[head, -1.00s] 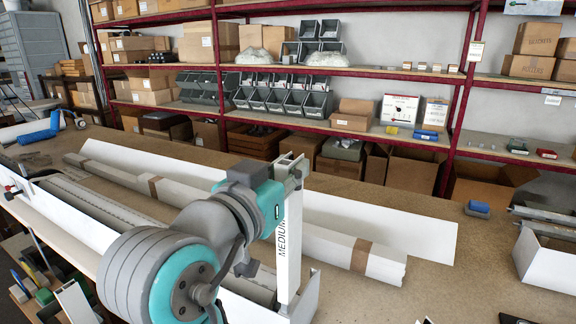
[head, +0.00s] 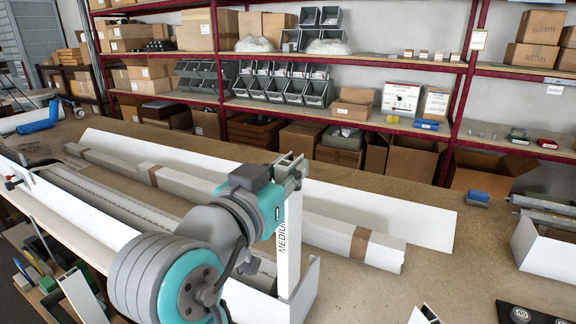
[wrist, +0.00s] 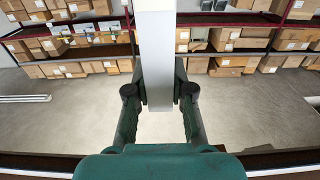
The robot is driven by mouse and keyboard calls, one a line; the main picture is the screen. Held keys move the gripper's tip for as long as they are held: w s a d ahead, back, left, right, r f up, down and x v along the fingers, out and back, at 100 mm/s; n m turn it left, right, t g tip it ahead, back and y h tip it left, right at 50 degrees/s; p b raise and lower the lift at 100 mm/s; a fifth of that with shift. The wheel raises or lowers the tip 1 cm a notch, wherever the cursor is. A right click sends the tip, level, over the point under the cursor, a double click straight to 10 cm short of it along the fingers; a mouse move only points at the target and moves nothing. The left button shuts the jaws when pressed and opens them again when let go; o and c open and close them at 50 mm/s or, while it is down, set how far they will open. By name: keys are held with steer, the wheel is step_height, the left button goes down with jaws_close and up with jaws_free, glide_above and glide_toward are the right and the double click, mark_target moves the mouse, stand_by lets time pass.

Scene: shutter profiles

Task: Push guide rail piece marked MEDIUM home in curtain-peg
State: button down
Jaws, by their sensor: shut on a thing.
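The guide rail piece marked MEDIUM (head: 288,240) is a white upright profile with its lettering running up its side. My gripper (head: 297,172) is shut on it near its top end. In the wrist view the rail (wrist: 157,45) stands between the two fingers (wrist: 160,97). The rail's lower end reaches down at the near end of a long white casing (head: 85,220), beside its white end plate (head: 306,285). The curtain-peg cannot be made out. I cannot tell whether the rail's foot is seated or only touching.
A long white beam with brown bands (head: 330,232) and a white panel (head: 420,218) lie behind the rail on the bench (head: 430,275). Shelves with bins stand behind.

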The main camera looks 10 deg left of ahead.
steer(key=shift+f, duration=0.55)
steer(key=c, duration=0.9)
jaws_free()
steer(key=shift+c, duration=0.2)
steer(key=v, duration=1.2)
